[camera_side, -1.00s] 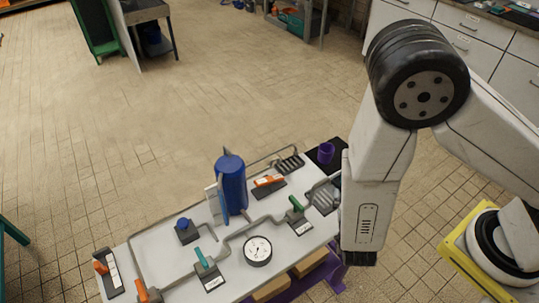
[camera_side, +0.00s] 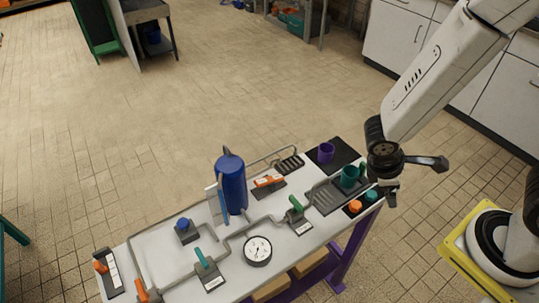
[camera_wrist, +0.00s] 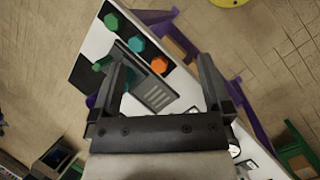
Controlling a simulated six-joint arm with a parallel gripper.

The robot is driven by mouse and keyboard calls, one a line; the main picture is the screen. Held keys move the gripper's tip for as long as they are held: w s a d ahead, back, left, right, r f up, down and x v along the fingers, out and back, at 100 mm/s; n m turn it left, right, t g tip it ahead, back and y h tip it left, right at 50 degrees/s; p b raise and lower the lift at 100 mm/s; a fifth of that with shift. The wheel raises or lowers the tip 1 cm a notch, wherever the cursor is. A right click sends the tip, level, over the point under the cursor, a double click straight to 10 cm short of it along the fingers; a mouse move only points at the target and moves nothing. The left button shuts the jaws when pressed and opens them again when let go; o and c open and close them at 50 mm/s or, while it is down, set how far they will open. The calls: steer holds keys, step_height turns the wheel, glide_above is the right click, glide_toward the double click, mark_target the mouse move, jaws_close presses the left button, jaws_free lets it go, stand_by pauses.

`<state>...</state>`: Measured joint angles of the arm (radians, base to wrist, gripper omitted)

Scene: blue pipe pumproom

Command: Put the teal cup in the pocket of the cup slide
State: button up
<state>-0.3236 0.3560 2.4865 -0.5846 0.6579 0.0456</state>
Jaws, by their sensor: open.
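A green piece (camera_wrist: 102,63) shows beside the left finger, which hides part of that area. I cannot make out the pocket of the cup slide clearly.
A purple cup (camera_side: 326,152) stands on a black mat behind the tray. Orange (camera_side: 355,206) and teal (camera_side: 371,196) knobs sit at the bench's front right corner. A blue cylinder (camera_side: 231,184), pipes, levers and a gauge (camera_side: 257,250) fill the left. Open floor lies beyond.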

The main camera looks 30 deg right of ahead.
steer(key=w+d+r+m+t+y, duration=0.1)
steer(key=w+r+m+t+y, duration=0.3)
steer(key=m, duration=0.5)
step_height(320, 180, up, 3)
steer(key=shift+w+d+f+y, duration=0.2)
steer(key=shift+w+y, duration=0.2)
steer(key=shift+w, duration=0.3)
